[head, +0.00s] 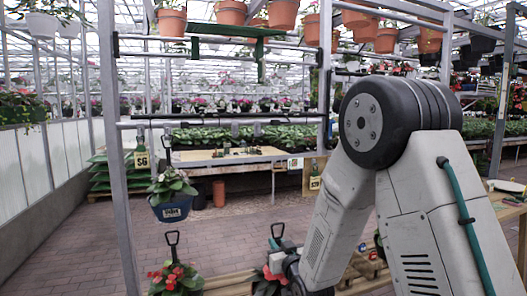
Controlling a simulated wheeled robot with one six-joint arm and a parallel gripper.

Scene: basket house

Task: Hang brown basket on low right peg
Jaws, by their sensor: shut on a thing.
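My gripper (275,245) is at the lower middle, mostly hidden by my own wrist. It is shut on the dark upright hanger (277,231) of a basket. That basket (271,273) looks reddish-brown, with red flowers and green leaves; its lower part is cut off by the picture's edge and my arm. It hangs upright below the jaws; whether it touches the bench is hidden. A metal rack has a low rail (220,123) with small dark pegs. A low peg (330,130) at the right post is partly hidden by my arm and is well above the held basket.
A blue basket (172,209) hangs from the low rail's left side. Another basket with red flowers (175,279) stands at the lower left, its hanger upright. Price tags (142,160) hang near both posts. A brick floor lies behind.

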